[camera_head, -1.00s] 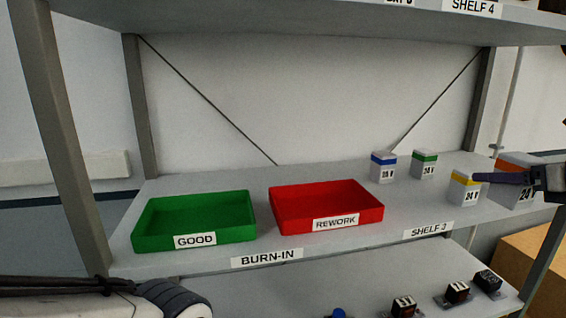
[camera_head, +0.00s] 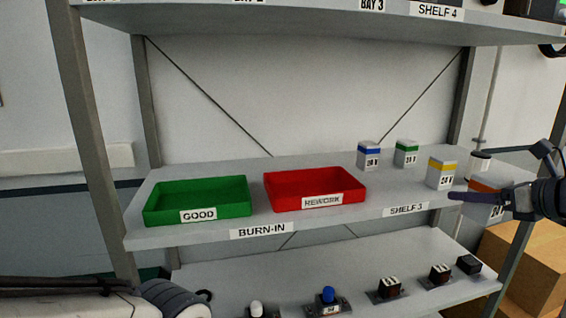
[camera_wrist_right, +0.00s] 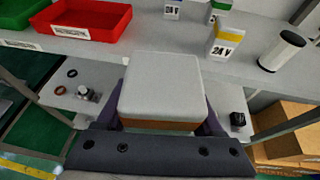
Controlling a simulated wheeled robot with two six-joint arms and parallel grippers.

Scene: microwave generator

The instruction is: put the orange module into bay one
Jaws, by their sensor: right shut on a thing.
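The orange module, a pale box with an orange band, is in my right gripper (camera_wrist_right: 162,108). In the wrist view the module (camera_wrist_right: 160,86) sits between the two fingers, its pale top facing the camera. In the head view the module (camera_head: 483,186) shows at the right end of the middle shelf, partly hidden by the right gripper (camera_head: 470,197). The module is off the shelf, in front of its edge. Bay labels show along the upper shelf's front edge, cut by the frame top; bay one's inside is out of view. The left gripper is not in view.
The middle shelf (camera_head: 340,215) holds a green bin (camera_head: 165,213), a red bin (camera_head: 280,203), blue (camera_head: 368,156), green (camera_head: 406,154) and yellow (camera_head: 441,174) modules, and a white cylinder (camera_wrist_right: 283,52). Switches line the lower shelf. Cardboard boxes (camera_head: 535,265) stand at lower right.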

